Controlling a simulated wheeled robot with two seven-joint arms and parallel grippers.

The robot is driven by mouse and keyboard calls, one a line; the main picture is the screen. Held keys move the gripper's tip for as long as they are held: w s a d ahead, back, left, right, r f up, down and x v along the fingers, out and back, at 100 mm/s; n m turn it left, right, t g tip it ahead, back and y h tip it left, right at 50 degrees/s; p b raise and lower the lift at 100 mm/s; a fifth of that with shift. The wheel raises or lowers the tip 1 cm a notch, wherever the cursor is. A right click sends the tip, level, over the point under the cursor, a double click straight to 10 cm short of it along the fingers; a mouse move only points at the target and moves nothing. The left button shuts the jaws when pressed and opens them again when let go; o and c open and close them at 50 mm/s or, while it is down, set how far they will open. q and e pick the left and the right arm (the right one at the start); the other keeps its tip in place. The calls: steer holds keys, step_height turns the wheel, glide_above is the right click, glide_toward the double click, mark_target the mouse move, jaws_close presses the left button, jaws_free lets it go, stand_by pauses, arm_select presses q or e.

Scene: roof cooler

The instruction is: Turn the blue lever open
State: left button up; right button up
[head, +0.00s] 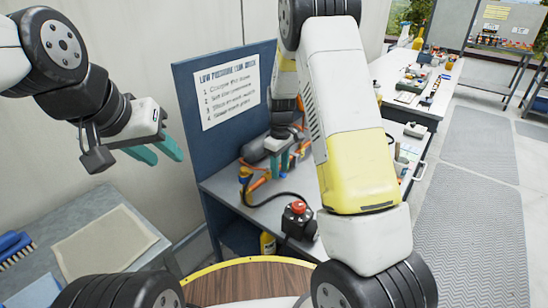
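I cannot make out the blue lever; my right arm and gripper cover part of the low grey bench (222,186) where the equipment stands. My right gripper (284,164) points down at that bench, its teal fingers among a dark cylinder (254,150) and orange and yellow parts (245,175). Whether it touches or holds anything there is too small to tell. My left gripper (160,152) hangs in the air at the left, away from the bench, its two teal fingers apart with nothing between them.
A blue panel with a printed sign (228,91) stands behind the bench. A black device with a red knob (299,208) sits at its front, with a black hose. A yellow bottle (267,243) stands below. At left are a beige mat (105,240) and blue brush (14,247). Right floor is clear.

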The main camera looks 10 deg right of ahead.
jaws_close()
stand_by(1.4)
